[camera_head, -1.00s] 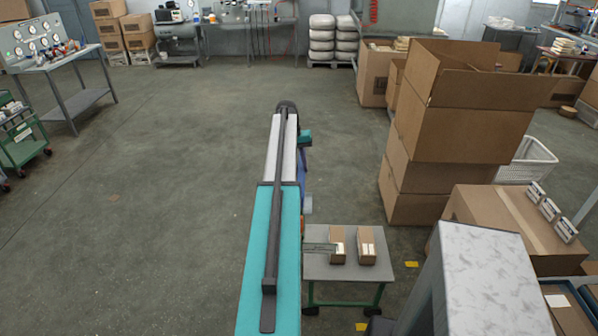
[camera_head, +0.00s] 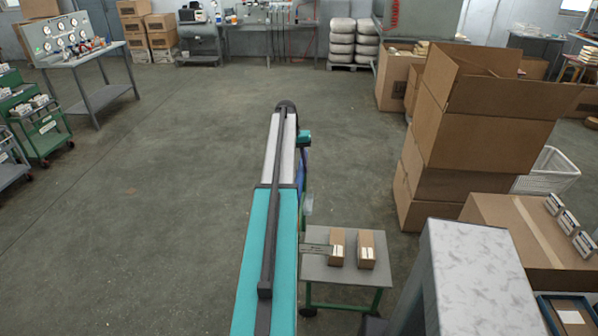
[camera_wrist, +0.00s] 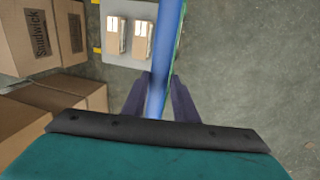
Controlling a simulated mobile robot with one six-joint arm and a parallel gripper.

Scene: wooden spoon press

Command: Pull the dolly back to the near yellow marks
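The dolly is a small cart with a grey top (camera_head: 310,270) and a green frame, right of my arm in the head view. Two small cardboard boxes (camera_head: 366,250) stand upright on it. In the wrist view its grey top (camera_wrist: 125,52) is at the upper middle, and a long blue bar (camera_wrist: 162,60), apparently its handle, runs down to my gripper (camera_wrist: 162,85). My dark fingers lie on both sides of the bar and look closed on it. Yellow floor marks (camera_wrist: 97,50) show beside the dolly in the wrist view; the head view shows none.
Stacked cardboard boxes (camera_head: 478,140) and a white basket (camera_head: 550,170) stand to the right of the dolly. A grey marbled block (camera_head: 475,265) fills the lower right. A green trolley (camera_head: 40,125) and a gauge table (camera_head: 90,65) stand at the left. The floor left of my arm is clear.

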